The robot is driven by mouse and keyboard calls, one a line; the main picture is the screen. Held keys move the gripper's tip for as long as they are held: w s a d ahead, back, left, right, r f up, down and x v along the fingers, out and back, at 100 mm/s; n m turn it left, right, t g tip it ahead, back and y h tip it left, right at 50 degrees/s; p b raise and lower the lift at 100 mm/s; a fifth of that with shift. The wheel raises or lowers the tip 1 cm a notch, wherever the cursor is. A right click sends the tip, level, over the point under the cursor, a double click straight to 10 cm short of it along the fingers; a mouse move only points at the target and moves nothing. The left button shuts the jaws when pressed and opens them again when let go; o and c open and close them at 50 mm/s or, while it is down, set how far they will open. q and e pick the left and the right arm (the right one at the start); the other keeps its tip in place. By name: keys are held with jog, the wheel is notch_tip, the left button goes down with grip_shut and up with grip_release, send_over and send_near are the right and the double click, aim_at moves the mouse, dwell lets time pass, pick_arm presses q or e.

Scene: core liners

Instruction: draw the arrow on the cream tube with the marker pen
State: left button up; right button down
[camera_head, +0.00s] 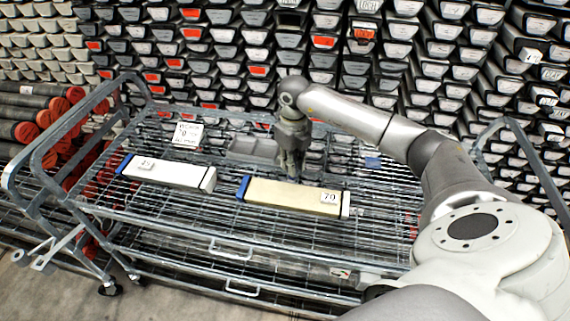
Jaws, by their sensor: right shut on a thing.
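The cream tube (290,195) lies on the wire top shelf of a metal cart, with a blue cap at its left end, a pale cap at its right end and a label reading 70 near the right. My right gripper (292,172) points down just behind the tube's back edge, near its middle. It is shut on a thin thing, taken as the marker pen, which is mostly hidden by the fingers. I cannot tell whether its tip touches the tube. No arrow can be made out on the tube at this size. My left gripper is out of view.
A white tube (168,171) with a blue left cap lies to the left. A grey tray (252,149) and a small printed card (188,134) are behind. The cart (150,218) has raised end rails. Stacked core liners fill the background. Bare shelf lies in front.

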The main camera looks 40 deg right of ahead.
jog(key=r+n, duration=0.1)
jog(key=n, duration=0.1)
jog(key=shift+a+n, duration=0.1)
jog(key=shift+n, duration=0.2)
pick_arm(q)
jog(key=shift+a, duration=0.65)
pick_arm(e)
jog(key=shift+n, duration=0.3)
